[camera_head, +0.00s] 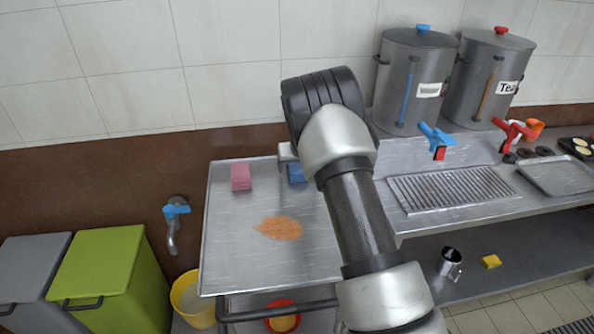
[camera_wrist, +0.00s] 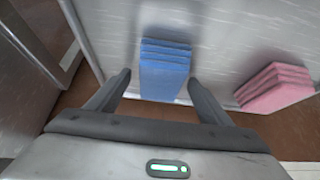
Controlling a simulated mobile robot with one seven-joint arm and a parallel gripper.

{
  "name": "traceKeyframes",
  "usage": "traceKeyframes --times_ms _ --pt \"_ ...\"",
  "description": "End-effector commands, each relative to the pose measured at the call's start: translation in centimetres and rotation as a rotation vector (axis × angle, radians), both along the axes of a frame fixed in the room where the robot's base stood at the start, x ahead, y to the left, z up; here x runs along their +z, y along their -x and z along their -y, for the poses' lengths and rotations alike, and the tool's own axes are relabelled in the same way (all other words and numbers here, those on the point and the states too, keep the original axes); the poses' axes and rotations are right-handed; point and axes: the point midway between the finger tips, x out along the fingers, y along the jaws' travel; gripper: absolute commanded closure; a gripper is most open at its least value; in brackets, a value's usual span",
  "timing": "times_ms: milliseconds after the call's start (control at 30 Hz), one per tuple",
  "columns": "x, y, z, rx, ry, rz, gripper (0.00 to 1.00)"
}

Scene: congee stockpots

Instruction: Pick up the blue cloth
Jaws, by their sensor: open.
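The blue cloth (camera_wrist: 164,70) is a folded stack lying on the metal table. In the wrist view it sits ahead of my open gripper (camera_wrist: 158,82), with its near end between the two fingers. I see no finger clearly touching it. In the head view only a part of the blue cloth (camera_head: 296,173) shows beside my arm, which hides the rest. My gripper is mostly hidden behind my arm in the head view, with a small grey part (camera_head: 287,152) showing at its left.
A folded pink cloth (camera_head: 241,177) lies left of the blue one, and an orange spill (camera_head: 279,228) is on the metal table (camera_head: 225,250). The tiled wall (camera_head: 230,95) stands close behind. Two metal urns (camera_head: 410,85) stand on the counter at right.

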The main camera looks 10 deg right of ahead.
Motion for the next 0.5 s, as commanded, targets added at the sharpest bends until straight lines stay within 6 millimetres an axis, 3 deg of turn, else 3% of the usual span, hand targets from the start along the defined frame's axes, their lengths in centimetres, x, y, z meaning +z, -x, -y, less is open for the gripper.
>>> traceKeyframes --times_ms 100,333,400,500 --pt "0.03 0.01 0.00 0.000 0.000 0.000 0.30" --pt "0.04 0.03 -0.01 0.000 0.000 0.000 0.69" --pt "0.07 0.01 -0.01 0.000 0.000 0.000 0.74" --pt "0.08 0.01 -0.01 0.000 0.000 0.000 0.74"
